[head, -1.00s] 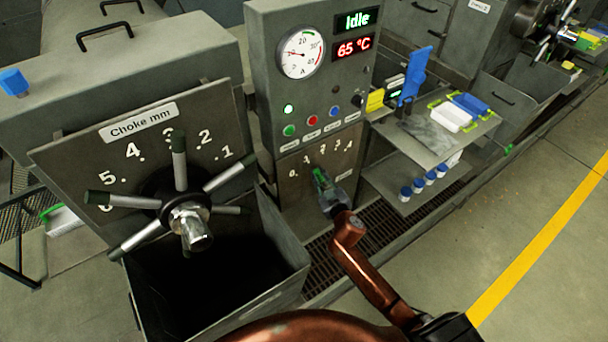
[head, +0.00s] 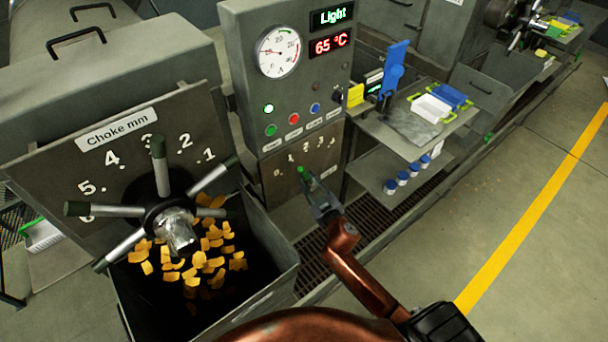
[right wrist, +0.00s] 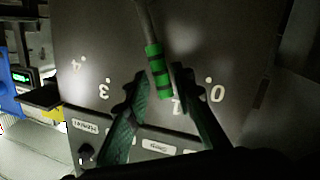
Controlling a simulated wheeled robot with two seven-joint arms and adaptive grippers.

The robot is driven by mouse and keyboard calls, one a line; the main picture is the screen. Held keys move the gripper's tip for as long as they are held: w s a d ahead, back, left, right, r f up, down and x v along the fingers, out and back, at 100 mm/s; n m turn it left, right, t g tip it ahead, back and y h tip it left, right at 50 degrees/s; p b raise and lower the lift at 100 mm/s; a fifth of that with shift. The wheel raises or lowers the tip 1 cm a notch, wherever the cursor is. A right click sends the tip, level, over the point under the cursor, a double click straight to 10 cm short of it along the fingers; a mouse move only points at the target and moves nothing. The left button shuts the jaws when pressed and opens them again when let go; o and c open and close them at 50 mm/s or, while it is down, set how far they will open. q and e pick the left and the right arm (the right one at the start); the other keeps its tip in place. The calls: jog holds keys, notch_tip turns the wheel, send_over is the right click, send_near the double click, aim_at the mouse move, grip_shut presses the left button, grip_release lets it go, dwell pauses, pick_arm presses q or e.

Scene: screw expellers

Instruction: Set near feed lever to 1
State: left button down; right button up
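The near feed lever has a green, dark-banded grip (right wrist: 158,72) and stands at the number panel (head: 274,190) on the front of the control cabinet. Its green end (head: 304,173) shows small in the head view. In the right wrist view its end lies by the number 1, which it partly covers. My right gripper (head: 319,196) is at the lever. Its two fingers (right wrist: 163,85) stand apart, one on each side of the grip; I cannot tell whether they touch it. The number 2 is hidden in the right wrist view. My left gripper is not in view.
The choke handwheel (head: 165,215) juts out at the left, above an open bin (head: 282,275) with orange flakes. A shelf (head: 425,145) with trays and blue-capped jars is at the right.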

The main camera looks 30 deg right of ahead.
jog(key=s, duration=0.7)
jog(key=shift+s+a+r, duration=0.25)
jog(key=shift+s+r, duration=0.1)
jog(key=shift+r, duration=0.05)
jog(key=s+d+f+g, duration=0.1)
jog(key=s+f+g, duration=0.3)
jog(key=f, duration=1.1)
jog(key=s+d+f+m+g, duration=0.15)
jog(key=s+f, duration=0.45)
jog(key=f, duration=0.9)
jog(key=s+d+f+n+g, duration=0.1)
jog(key=s+f+g, duration=0.3)
jog(key=f, duration=1)
jog(key=s+a+f+g, duration=0.1)
jog(key=s+f+g, duration=0.1)
jog(key=s+f, duration=0.5)
jog(key=s+a+f+m+g, duration=0.1)
jog(key=s+f, duration=0.6)
jog(key=s, duration=1)
jog(key=s+a+f+g+y, duration=0.1)
jog(key=s+f+g, duration=0.2)
jog(key=s+f, duration=0.4)
jog(key=s+b, duration=0.1)
jog(key=s, duration=0.5)
jog(key=shift+a+f+m, duration=0.2)
jog(key=shift+a+m, duration=0.05)
jog(key=shift+m, duration=0.1)
